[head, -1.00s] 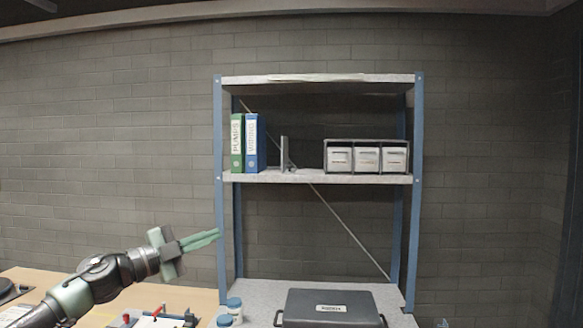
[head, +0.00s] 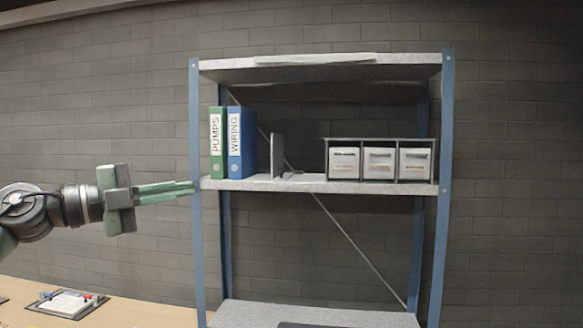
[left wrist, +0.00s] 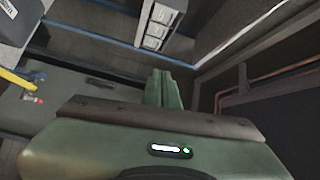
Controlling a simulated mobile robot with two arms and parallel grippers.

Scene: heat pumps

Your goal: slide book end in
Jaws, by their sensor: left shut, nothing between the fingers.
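The grey book end (head: 277,156) stands upright on the middle shelf (head: 305,184), to the right of the binders with a gap between. A green binder marked PUMPS (head: 216,145) and a blue binder marked WIRING (head: 241,145) stand side by side at the shelf's left end. My left gripper (head: 192,187) is shut and empty, its fingers pointing right, close to the left front post at about shelf height. Its shut fingers also show in the left wrist view (left wrist: 167,88). My right gripper is in neither view.
A rack of white boxes (head: 379,160) fills the shelf's right end. Blue posts (head: 446,190) bound the unit. A clipboard (head: 66,303) lies on the wooden table (head: 140,312) at lower left. A dark case (head: 310,325) sits on the lower shelf.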

